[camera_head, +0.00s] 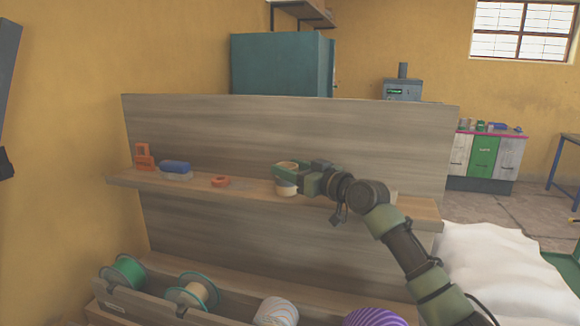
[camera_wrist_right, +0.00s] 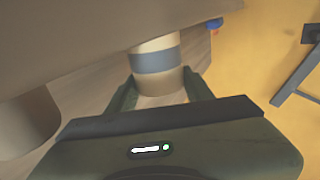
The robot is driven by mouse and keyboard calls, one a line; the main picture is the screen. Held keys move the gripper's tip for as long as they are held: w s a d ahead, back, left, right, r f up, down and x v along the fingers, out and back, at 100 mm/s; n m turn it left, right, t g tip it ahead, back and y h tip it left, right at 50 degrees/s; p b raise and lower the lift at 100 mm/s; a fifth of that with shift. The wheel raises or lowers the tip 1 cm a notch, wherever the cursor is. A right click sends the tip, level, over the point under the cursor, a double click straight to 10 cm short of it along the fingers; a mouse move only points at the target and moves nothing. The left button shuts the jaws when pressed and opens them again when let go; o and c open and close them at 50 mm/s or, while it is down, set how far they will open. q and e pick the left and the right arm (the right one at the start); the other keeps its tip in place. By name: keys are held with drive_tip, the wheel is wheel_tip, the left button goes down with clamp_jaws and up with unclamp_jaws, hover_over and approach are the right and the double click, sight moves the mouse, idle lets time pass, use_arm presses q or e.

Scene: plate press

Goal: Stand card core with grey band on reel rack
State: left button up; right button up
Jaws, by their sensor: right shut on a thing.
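The card core (camera_head: 286,189) is a pale tan cylinder, upright at the middle shelf of the wooden rack (camera_head: 300,125). Its grey band shows in the right wrist view (camera_wrist_right: 156,61). My right gripper (camera_head: 288,177) reaches in from the right and is shut on the core, with one finger on each side of it in the wrist view (camera_wrist_right: 161,90). Whether the core's base touches the shelf (camera_head: 245,193) I cannot tell. My left gripper is not in view.
On the shelf, left of the core, are an orange tool (camera_head: 144,157), a blue-topped block (camera_head: 175,168) and a red ring (camera_head: 220,181). Several reels, one green (camera_head: 124,272), lie in the trough below. Another beige cylinder (camera_wrist_right: 22,122) stands at left in the wrist view.

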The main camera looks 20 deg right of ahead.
drive_tip(key=shift+f, duration=0.2)
drive_tip(key=o, duration=1.3)
drive_tip(key=shift+o, duration=0.2)
drive_tip(key=shift+r, duration=0.1)
drive_tip(key=shift+r, duration=0.25)
drive_tip(key=b+v, duration=0.2)
drive_tip(key=v, duration=0.3)
drive_tip(key=b+v, duration=0.2)
drive_tip(key=v, duration=0.4)
drive_tip(key=shift+s+d+f, duration=0.1)
drive_tip(key=shift+s+f, duration=0.05)
drive_tip(key=shift+f, duration=0.05)
drive_tip(key=shift+s+d, duration=0.1)
drive_tip(key=shift+s, duration=0.2)
drive_tip(key=shift+r, duration=0.1)
